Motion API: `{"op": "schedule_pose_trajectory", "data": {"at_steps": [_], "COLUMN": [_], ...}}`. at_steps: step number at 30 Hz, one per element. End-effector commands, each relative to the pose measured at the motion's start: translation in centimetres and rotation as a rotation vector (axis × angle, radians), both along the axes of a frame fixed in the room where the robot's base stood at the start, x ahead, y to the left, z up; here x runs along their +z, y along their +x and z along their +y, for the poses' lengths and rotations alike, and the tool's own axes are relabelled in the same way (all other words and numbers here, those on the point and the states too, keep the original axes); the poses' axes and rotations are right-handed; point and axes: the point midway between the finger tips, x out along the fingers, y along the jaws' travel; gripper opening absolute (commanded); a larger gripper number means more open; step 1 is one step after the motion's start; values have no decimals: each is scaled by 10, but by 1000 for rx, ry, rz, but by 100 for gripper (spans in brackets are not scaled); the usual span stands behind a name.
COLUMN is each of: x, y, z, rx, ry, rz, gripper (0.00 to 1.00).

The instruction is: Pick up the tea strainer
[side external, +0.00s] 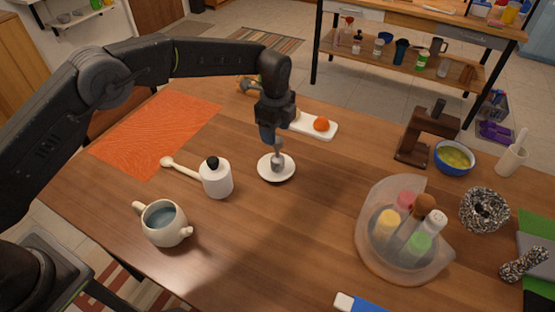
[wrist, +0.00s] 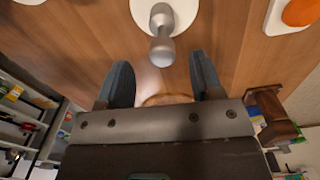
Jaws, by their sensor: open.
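A small grey metal piece, which looks like the tea strainer (side external: 277,161), stands upright on a white saucer (side external: 264,172) near the middle of the wooden table. My gripper (side external: 267,132) points down just above it and hides part of its top. In the wrist view the strainer (wrist: 161,45) rises from the saucer (wrist: 143,10), with its rounded end towards me. The dark fingers of my gripper (wrist: 162,72) are apart and empty, one to each side of its line. I see no contact.
Left stand a white bottle with a black top (side external: 217,180) and a two-handled cup (side external: 165,222). Behind is a white board with an orange item (side external: 321,124). Right are a clear holder with several dispensers (side external: 372,245) and a brown stand (side external: 412,150). Table in front of the saucer is clear.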

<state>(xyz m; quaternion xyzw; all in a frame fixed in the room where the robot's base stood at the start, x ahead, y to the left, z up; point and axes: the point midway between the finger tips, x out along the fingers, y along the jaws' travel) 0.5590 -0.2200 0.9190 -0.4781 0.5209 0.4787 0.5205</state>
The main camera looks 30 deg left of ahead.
Motion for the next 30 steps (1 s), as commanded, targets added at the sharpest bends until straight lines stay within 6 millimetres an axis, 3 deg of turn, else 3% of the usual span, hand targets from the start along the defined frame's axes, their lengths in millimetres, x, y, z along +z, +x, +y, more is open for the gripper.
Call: {"op": "schedule_pose_trajectory", "data": {"at_steps": [10,19,26,30], "x": [-25,-65,-67,-67], "y": [0,1,1,1], "z": [-1,-5,-5,-5], "rx": [1,2,3,2], "ry": [0,1,1,1], "rz": [1,-1,-3,-3], "gripper": [60,60,60,48]}}
